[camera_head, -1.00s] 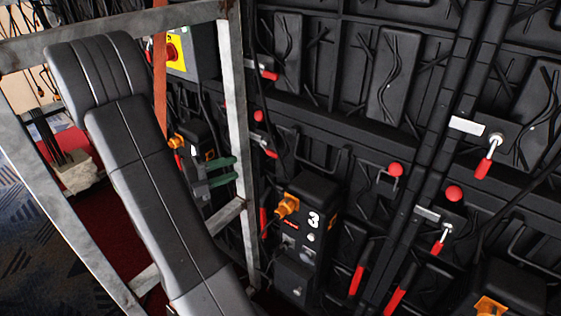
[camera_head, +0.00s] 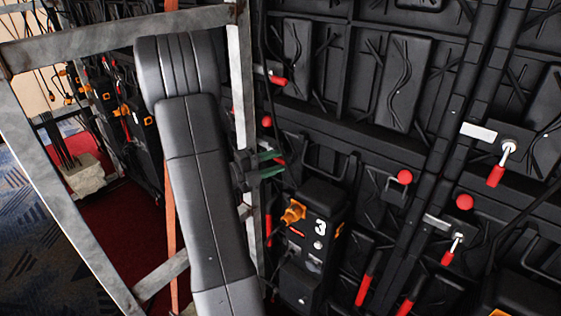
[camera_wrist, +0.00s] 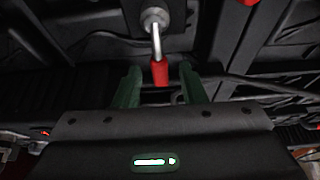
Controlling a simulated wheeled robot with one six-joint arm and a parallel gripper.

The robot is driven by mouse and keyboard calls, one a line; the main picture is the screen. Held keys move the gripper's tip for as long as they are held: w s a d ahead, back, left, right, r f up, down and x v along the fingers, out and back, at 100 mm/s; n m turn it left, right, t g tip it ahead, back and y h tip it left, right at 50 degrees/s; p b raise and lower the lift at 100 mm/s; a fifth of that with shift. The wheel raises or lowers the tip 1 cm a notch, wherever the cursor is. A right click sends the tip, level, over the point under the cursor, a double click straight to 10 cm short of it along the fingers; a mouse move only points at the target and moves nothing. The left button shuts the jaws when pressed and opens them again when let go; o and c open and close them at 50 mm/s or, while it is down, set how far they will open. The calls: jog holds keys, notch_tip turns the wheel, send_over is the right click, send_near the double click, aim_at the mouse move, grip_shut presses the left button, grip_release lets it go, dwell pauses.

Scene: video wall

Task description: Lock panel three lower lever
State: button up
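A lever with a pale metal shaft and a red grip (camera_wrist: 160,73) hangs down from a round pivot in the wrist view. My gripper (camera_wrist: 162,88) has two green fingers, set apart on either side of the red grip; I cannot tell whether they touch it. In the head view my gripper (camera_head: 270,163) is beside a red lever grip (camera_head: 279,158), left of and above the black box marked 3 (camera_head: 315,225). My arm and fingers partly hide this lever there.
Two more red-gripped levers, an upper (camera_head: 497,174) and a lower (camera_head: 449,257), are on the right. Red knobs (camera_head: 404,177) stick out from the black wall panels. A grey metal frame (camera_head: 130,36) stands close around my arm on the left.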

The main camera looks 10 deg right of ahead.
jog(key=shift+x, duration=0.95)
grip_shut()
